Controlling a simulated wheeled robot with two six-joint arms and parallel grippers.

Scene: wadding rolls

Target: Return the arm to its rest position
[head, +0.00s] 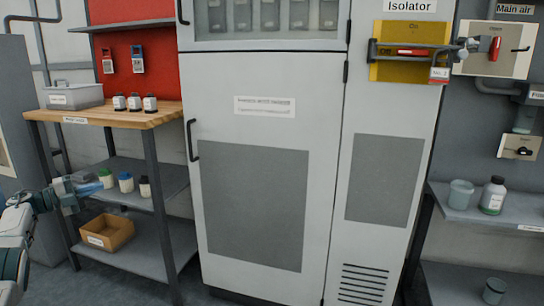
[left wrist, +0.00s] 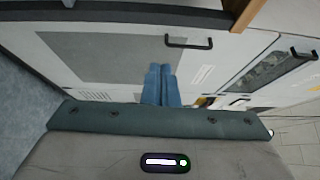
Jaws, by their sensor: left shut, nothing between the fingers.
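My left arm comes in at the lower left of the head view. Its gripper (head: 92,187) points right, in front of the shelves under the wooden bench. In the left wrist view its two blue fingers (left wrist: 160,68) lie side by side, shut, with nothing between them. They point toward the big grey cabinet (left wrist: 105,55), and I see no contact with it. My right gripper shows in neither view.
The wooden bench (head: 130,116) holds a grey box (head: 74,95) and several small bottles. Its middle shelf holds several capped jars, and a cardboard bin (head: 107,232) sits below. The tall cabinet (head: 260,100) fills the centre. Right-hand shelves hold a bottle (head: 492,196) and a cup (head: 460,194).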

